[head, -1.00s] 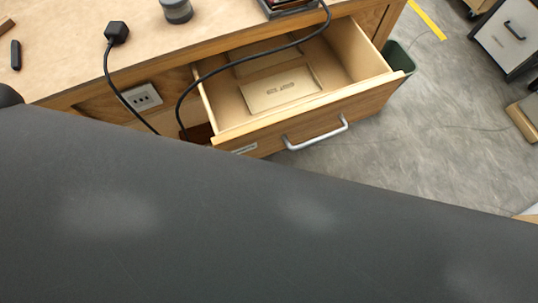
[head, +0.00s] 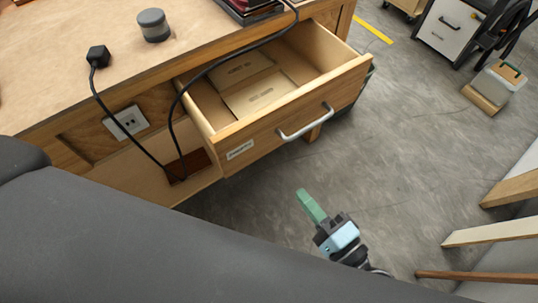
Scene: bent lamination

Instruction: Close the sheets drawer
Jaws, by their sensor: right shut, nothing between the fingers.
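The sheets drawer (head: 282,130) is a wooden drawer pulled well out from the bench front. It has a silver bar handle (head: 306,127) and a small label (head: 240,150) on its front. Flat boxes or packs (head: 262,93) with print lie inside it. My right gripper (head: 305,198) has green fingertips and is shut and empty. It shows in front of and below the drawer front in the picture, apart from the handle. My left gripper is not in view.
A white cabinet (head: 447,27) and a box (head: 495,85) stand at the right. The grey floor (head: 400,130) between is clear.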

